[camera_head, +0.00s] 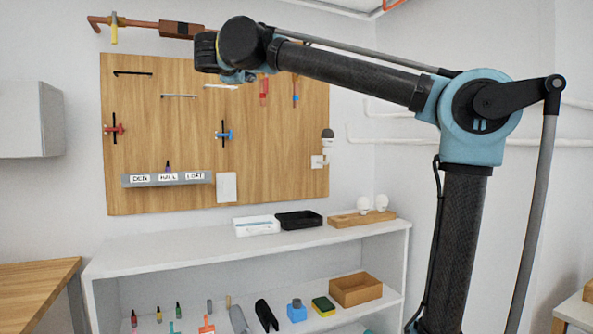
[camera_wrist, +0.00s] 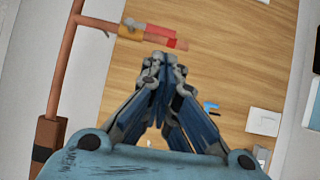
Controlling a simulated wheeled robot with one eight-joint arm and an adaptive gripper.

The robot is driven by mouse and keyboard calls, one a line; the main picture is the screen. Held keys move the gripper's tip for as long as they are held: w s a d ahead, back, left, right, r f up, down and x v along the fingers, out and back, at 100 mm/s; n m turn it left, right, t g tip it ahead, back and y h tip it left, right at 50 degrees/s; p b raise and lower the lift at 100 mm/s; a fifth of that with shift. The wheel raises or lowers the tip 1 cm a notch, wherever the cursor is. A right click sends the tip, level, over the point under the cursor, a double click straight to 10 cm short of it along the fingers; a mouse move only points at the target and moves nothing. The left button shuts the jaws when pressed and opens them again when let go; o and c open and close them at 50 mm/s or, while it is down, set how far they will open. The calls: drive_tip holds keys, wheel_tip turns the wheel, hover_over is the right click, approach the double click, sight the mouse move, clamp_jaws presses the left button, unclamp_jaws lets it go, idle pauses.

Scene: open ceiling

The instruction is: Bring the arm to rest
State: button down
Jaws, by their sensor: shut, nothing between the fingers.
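My arm is raised on the right side of the head view, its elbow high and its forearm reaching left in front of the wooden wall board (camera_head: 200,125). My gripper is mostly hidden behind the wrist in the head view. In the wrist view my gripper (camera_wrist: 160,62) is shut, its fingers together with nothing between them. The board also shows behind the fingers in the wrist view (camera_wrist: 240,50). The fingertips appear just below a red and tan piece (camera_wrist: 150,36); I cannot tell the gap in depth.
A brown pipe-like fixture (camera_head: 150,26) runs above the board, and a copper pipe (camera_wrist: 62,80) shows in the wrist view. A white shelf (camera_head: 180,245) with trays and several tools stands below. A wooden table (camera_head: 35,285) is at left, a grey cabinet (camera_head: 28,120) above.

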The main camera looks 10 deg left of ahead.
drive_tip(key=w+d+f+m+g+h, duration=0.2)
drive_tip(key=w+d+f+g, duration=0.1)
drive_tip(key=d+f, duration=0.6)
drive_tip(key=w+d+f+m+g+h, duration=0.2)
drive_tip(key=w+d+f+m, duration=0.1)
drive_tip(key=d+f, duration=0.65)
drive_tip(key=s+d+f+m+g, duration=0.2)
drive_tip(key=d+f+g, duration=0.1)
drive_tip(key=d+f, duration=0.55)
drive_tip(key=s+d+f+m+g, duration=0.2)
drive_tip(key=d+f, duration=0.5)
drive_tip(key=d, duration=0.2)
drive_tip(key=s+d+f+m+g, duration=0.1)
drive_tip(key=s+d+f, duration=0.25)
drive_tip(key=f, duration=0.35)
drive_tip(key=s+d+f+m+g+y, duration=0.1)
drive_tip(key=s+d+f+m+g, duration=0.2)
drive_tip(key=f, duration=0.4)
drive_tip(key=s+d+f, duration=0.3)
drive_tip(key=s+f, duration=0.2)
drive_tip(key=f, duration=0.2)
drive_tip(key=s+f+m+g+y, duration=0.1)
drive_tip(key=s+f+m+y, duration=0.1)
drive_tip(key=s+f, duration=0.3)
drive_tip(key=s+f+m+g+y, duration=0.1)
drive_tip(key=s+f, duration=0.4)
drive_tip(key=f, duration=0.5)
drive_tip(key=shift+s+a+f+m+y, duration=0.25)
drive_tip(key=shift+m+y, duration=0.25)
drive_tip(key=shift+m, duration=0.3)
